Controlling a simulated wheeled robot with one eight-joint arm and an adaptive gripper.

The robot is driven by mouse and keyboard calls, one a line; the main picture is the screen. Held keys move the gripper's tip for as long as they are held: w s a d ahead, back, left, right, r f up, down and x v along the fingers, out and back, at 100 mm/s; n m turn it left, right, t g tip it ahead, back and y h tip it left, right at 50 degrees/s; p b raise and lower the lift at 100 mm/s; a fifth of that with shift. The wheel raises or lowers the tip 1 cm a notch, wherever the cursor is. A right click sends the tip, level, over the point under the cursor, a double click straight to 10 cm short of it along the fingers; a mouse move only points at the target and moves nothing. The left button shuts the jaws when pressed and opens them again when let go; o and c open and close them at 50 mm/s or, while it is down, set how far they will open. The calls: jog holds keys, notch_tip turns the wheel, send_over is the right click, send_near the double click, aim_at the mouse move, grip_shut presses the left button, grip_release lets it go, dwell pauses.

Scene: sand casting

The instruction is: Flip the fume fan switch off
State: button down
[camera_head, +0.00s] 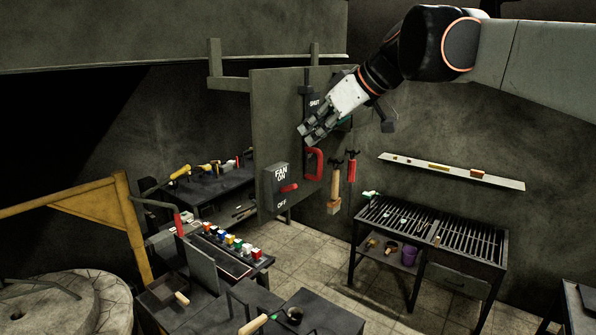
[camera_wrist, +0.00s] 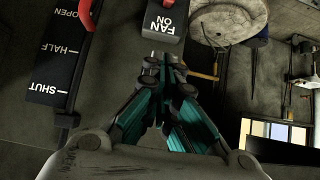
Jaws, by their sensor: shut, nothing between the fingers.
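The fume fan switch is a grey box (camera_head: 276,180) on the upright panel, marked FAN ON above and OFF below. Its red lever (camera_head: 289,188) sticks out to the right between the two labels; its exact position is hard to tell. My gripper (camera_head: 304,136) is shut and empty, above and slightly right of the box in the head view. In the wrist view, my gripper (camera_wrist: 165,60) points towards the box, apparently apart from it.
A damper plate (camera_wrist: 58,50) marked OPEN, HALF and SHUT is beside the switch, with a red handle (camera_head: 314,164) close to its right. A slatted bench (camera_head: 430,228) stands right; a block-lined bench (camera_head: 225,255) stands below left.

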jog(key=shift+a, duration=0.1)
dwell(0.3)
jog(key=p, duration=0.2)
send_over(289, 188)
jog(key=w, duration=0.1)
jog(key=f, duration=0.6)
jog(key=shift+w+a+f, duration=0.2)
jog(key=shift+a+f, duration=0.05)
jog(key=shift+a, duration=0.15)
jog(key=f, duration=0.1)
jog(key=s+d+f+p, duration=0.1)
jog(key=shift+d+f, duration=0.15)
jog(key=shift+f, duration=0.2)
jog(key=shift+s+d+f, duration=0.15)
jog(key=shift+f, duration=0.35)
